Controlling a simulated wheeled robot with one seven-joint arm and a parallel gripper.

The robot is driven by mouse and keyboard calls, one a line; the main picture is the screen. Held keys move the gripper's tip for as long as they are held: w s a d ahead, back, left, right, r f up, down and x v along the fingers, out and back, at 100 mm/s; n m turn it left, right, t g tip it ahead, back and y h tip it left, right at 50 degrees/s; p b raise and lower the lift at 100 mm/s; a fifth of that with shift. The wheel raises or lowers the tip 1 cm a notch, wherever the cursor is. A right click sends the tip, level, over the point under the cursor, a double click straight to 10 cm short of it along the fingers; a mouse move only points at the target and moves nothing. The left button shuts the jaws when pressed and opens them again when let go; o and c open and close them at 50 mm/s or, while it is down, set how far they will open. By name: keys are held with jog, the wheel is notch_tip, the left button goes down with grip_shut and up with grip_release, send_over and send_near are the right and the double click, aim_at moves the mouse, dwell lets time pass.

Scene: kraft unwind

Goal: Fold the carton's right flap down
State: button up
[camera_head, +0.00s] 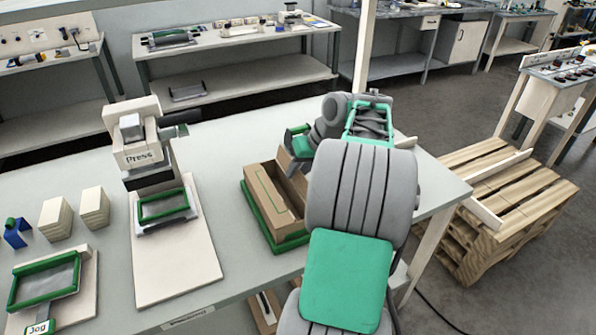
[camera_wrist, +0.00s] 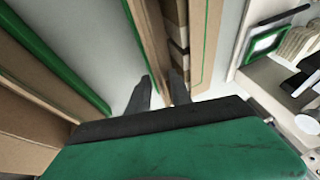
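The brown cardboard carton (camera_head: 268,197) stands in a green-edged tray (camera_head: 262,222) on the bench, in the middle of the head view. My arm hides its right side, so the right flap cannot be made out there. My gripper (camera_head: 300,150) is over the carton's far end, its fingertips not clear in that view. In the wrist view my gripper (camera_wrist: 161,88) has its two dark fingers apart, with a narrow brown cardboard strip (camera_wrist: 151,40) running between them. Whether the fingers touch it I cannot tell.
A press (camera_head: 140,150) stands on a pale board left of the carton. Stacks of pads (camera_head: 94,207) and a jog fixture (camera_head: 45,285) are farther left. A wooden pallet (camera_head: 510,195) stands on the floor at right. The bench is clear between the press board and the carton.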

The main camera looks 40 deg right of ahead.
jog(key=shift+c, duration=0.4)
grip_shut()
dwell(0.9)
